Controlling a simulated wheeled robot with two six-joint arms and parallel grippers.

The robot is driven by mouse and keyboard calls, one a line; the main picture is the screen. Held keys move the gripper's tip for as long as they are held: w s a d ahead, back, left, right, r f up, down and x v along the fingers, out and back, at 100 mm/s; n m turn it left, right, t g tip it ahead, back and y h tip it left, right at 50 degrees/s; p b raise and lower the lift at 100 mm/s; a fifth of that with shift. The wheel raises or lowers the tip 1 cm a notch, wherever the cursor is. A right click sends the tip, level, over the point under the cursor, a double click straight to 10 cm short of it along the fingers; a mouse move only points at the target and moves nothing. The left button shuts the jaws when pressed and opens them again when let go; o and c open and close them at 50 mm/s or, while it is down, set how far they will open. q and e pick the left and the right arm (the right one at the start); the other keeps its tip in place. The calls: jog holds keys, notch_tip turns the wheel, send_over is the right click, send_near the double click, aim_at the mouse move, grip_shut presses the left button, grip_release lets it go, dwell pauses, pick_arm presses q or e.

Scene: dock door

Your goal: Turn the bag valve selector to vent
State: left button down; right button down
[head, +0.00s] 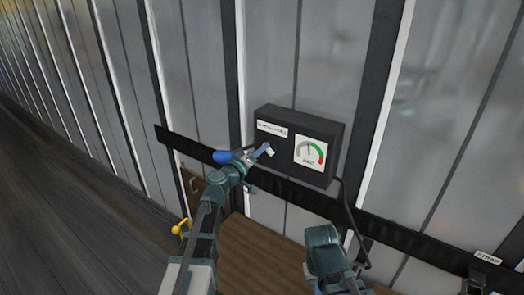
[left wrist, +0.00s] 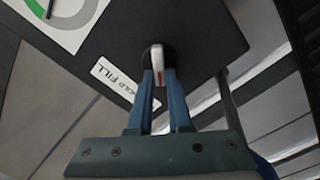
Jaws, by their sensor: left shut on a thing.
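The dark valve box (head: 335,135) is mounted on the ribbed wall in the head view. Its front carries a white label strip (head: 272,130) and a dial gauge (head: 309,153) with a green and red arc. My left gripper (head: 265,151) is at the lower left of the box front. In the left wrist view my left gripper (left wrist: 159,82) has its blue fingers shut on the selector handle (left wrist: 157,53), a small white lever with a red mark. The label (left wrist: 118,79) beside it partly reads "OLD FILL". The gripper hides the selector in the head view.
A dark rail (head: 400,236) runs along the wall below the box. A black cable (head: 352,215) hangs from the box's right side. A brown wooden surface (head: 262,250) lies below. A labelled strap fitting (head: 487,258) is at the lower right, and a yellow object (head: 180,228) at the lower left.

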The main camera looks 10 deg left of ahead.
dwell(0.3)
pick_arm(q)
jog(key=c, duration=0.8)
grip_release()
jog(key=shift+c, duration=0.2)
jog(key=shift+s, duration=0.1)
jog(key=v, duration=1.3)
jog(key=shift+s+a, duration=0.2)
jog(key=shift+s, duration=0.15)
jog(key=shift+d+f, duration=0.1)
jog(key=shift+f, duration=0.05)
jog(key=s+d+f+m+g+h+b, duration=0.1)
jog(key=s+d+f+m+g, duration=0.25)
jog(key=d+f, duration=0.25)
jog(key=s+d+f+m+g+b, duration=0.2)
jog(key=s+d+f+g, duration=0.15)
jog(key=d+f, duration=0.3)
jog(key=s+d+f+m+g+h+b, duration=0.1)
jog(key=s+d+f+m+g, duration=0.1)
jog(key=d+f+g, duration=0.35)
jog(key=s+a+f+m+g+y+b, duration=0.2)
jog(key=s+f+g+y+b, duration=0.1)
jog(key=s+f+y, duration=0.7)
jog(key=shift+s+f+g, duration=0.5)
jog(key=shift+s+g, duration=0.25)
jog(key=shift+s, duration=0.3)
